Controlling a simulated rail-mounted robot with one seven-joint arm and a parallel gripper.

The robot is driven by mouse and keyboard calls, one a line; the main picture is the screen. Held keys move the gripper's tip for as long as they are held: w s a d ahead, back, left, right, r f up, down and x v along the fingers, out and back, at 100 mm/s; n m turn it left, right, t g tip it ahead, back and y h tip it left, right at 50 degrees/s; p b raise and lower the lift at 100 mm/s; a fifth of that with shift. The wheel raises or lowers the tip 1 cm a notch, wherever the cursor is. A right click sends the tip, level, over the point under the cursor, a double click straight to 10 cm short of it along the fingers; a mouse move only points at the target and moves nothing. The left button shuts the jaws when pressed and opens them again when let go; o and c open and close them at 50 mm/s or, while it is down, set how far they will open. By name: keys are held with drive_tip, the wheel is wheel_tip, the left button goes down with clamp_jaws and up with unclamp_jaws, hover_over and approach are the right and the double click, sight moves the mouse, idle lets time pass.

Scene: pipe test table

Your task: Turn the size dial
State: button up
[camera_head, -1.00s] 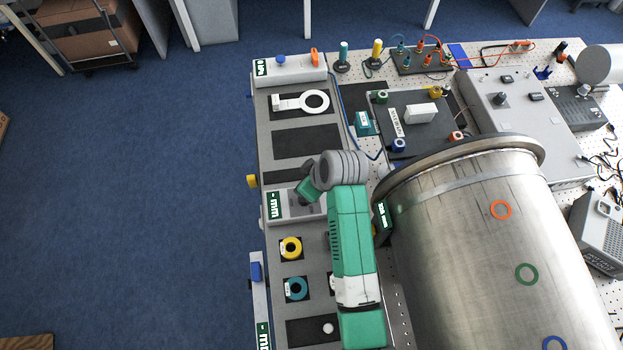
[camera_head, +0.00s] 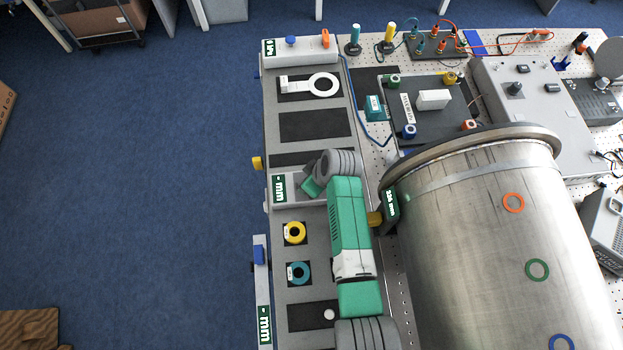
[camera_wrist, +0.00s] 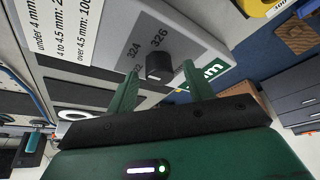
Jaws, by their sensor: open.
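The size dial is a small black knob (camera_wrist: 158,66) on a grey panel, with "324" and "326" printed beside it, in the wrist view. My gripper (camera_wrist: 160,70) is open, with one green finger on each side of the knob in the picture. I cannot tell whether a finger touches it. In the head view, the dial's grey box (camera_head: 284,204) with a green "mm" label lies left of the steel pipe. My gripper (camera_head: 308,187) and wrist are over its right part and hide the dial.
The large steel pipe (camera_head: 470,240) stands close to the right of my arm. A yellow ring (camera_head: 295,233) and a teal ring (camera_head: 298,273) lie below the box, and a white ring gauge (camera_head: 323,84) above it. Left of the table is open blue floor.

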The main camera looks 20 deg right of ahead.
drive_tip(key=c, duration=1)
drive_tip(key=shift+m, duration=0.3)
drive_tip(key=shift+r+m+h+p, duration=0.15)
drive_tip(key=shift+m+h+p, duration=0.15)
drive_tip(key=shift+m+p, duration=0.2)
drive_tip(key=m+h+p, duration=0.1)
drive_tip(key=m, duration=0.2)
drive_tip(key=shift+a, duration=0.2)
drive_tip(key=m+h+p, duration=0.1)
drive_tip(key=m, duration=0.3)
drive_tip(key=shift+h, duration=0.3)
drive_tip(key=shift+a+m+h, duration=0.1)
drive_tip(key=shift+m+h, duration=0.5)
drive_tip(key=shift+m, duration=1)
